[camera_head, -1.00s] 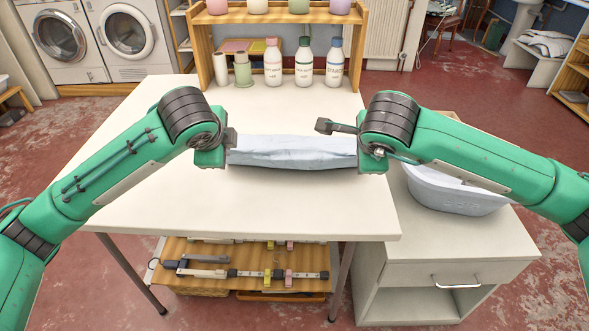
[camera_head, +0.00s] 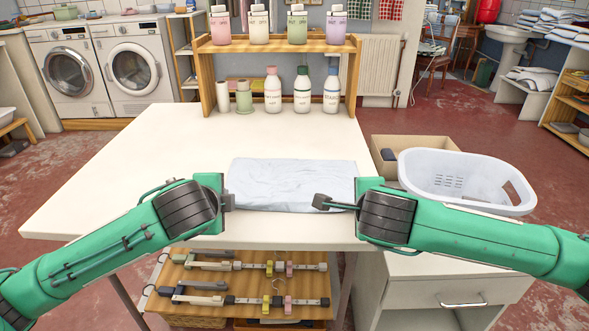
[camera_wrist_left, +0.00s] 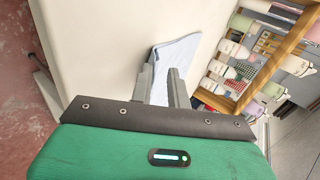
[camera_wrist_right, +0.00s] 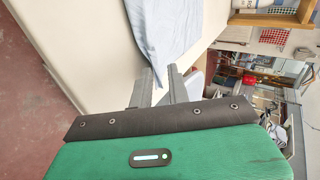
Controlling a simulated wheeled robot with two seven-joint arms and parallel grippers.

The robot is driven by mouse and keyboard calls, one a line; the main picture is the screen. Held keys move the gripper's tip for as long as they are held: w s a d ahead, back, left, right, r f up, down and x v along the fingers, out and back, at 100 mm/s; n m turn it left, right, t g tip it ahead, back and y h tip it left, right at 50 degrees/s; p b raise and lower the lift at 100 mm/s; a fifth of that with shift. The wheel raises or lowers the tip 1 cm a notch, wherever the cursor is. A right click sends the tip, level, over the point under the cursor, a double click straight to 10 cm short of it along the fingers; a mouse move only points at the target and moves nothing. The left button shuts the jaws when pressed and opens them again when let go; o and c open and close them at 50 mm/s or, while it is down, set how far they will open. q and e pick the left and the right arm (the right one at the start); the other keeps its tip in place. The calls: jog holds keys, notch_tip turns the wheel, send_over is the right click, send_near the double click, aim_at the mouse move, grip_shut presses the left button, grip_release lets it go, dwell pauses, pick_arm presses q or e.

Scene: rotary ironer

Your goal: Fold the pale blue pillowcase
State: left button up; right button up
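The pale blue pillowcase (camera_head: 290,184) lies flat as a folded rectangle near the front edge of the white table. It also shows in the left wrist view (camera_wrist_left: 180,52) and the right wrist view (camera_wrist_right: 165,35). My left gripper (camera_head: 229,201) is at the cloth's near left side; its fingers (camera_wrist_left: 164,80) stand apart. My right gripper (camera_head: 324,202) is at the near right side, its wrist covering that corner; its fingers (camera_wrist_right: 160,80) stand apart, with a cloth corner at the gap. Whether either finger pair touches the cloth is hard to tell.
A wooden shelf (camera_head: 276,44) with bottles stands at the table's back. A white laundry basket (camera_head: 465,178) and a cardboard box (camera_head: 415,145) are to the right, by a drawer cabinet (camera_head: 450,290). The table's left and middle (camera_head: 150,150) are clear.

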pick_arm(q)
jog(key=o, duration=0.4)
pick_arm(e)
jog(key=o, duration=0.4)
pick_arm(q)
jog(key=shift+s+r, duration=0.1)
jog(key=shift+r, duration=0.25)
pick_arm(e)
jog(key=shift+s+r, duration=0.1)
jog(key=shift+r, duration=0.25)
pick_arm(q)
jog(key=s+r, duration=0.5)
jog(key=r, duration=0.3)
jog(key=shift+s+r, duration=0.2)
jog(key=shift+s, duration=0.2)
pick_arm(e)
jog(key=s+r, duration=0.5)
jog(key=r, duration=0.3)
jog(key=shift+s+r, duration=0.15)
jog(key=shift+s, duration=0.25)
